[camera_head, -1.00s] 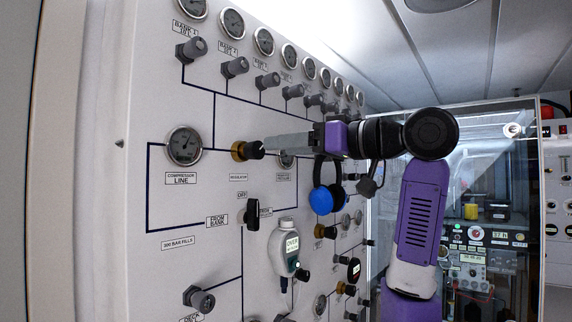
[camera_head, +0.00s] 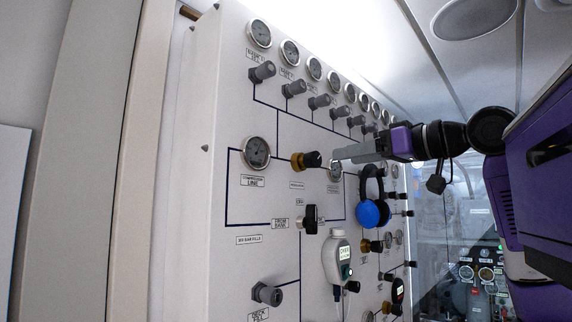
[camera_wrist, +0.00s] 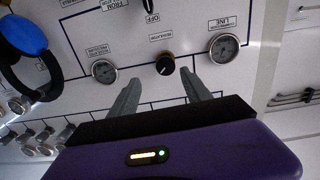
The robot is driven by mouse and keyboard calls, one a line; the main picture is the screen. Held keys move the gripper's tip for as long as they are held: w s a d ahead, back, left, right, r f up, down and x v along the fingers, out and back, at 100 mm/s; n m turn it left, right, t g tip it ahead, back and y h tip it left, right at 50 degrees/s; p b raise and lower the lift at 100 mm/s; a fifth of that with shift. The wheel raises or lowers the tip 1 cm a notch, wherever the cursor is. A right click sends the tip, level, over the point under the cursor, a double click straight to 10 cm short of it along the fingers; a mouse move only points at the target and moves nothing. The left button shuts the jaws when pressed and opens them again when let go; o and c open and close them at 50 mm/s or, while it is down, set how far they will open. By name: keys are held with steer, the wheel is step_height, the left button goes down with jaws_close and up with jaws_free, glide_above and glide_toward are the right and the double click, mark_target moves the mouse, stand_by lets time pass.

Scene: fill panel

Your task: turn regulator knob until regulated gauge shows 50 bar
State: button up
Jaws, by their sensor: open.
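The regulator knob (camera_head: 313,159) is black on a brass collar, on the white panel below the row of small gauges. It also shows in the wrist view (camera_wrist: 165,65), with a white pointer mark. My gripper (camera_head: 335,158) is open and empty, its grey fingers just off the knob in the head view. In the wrist view its fingertips (camera_wrist: 161,79) point toward the panel, one to each side of the knob, apart from it. The regulated gauge (camera_wrist: 103,71) is left of the knob in the wrist view; its reading is too small to tell. My gripper partly hides it in the head view (camera_head: 335,172).
The compressor line gauge (camera_head: 255,153) is beside the knob. Blue-and-black headphones (camera_head: 372,212) hang below my gripper. A white handheld meter (camera_head: 337,260) and a black selector handle (camera_head: 310,219) are lower on the panel. Valve knobs (camera_head: 263,71) line the top.

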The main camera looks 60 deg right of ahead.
mark_target(317, 157)
steer(key=shift+y, duration=0.3)
steer(key=x, duration=0.2)
steer(key=p+x, duration=0.1)
steer(key=x, duration=0.2)
steer(key=p+x, duration=0.1)
steer(key=x, duration=0.2)
steer(key=shift+a+r, duration=0.4)
jaws_close()
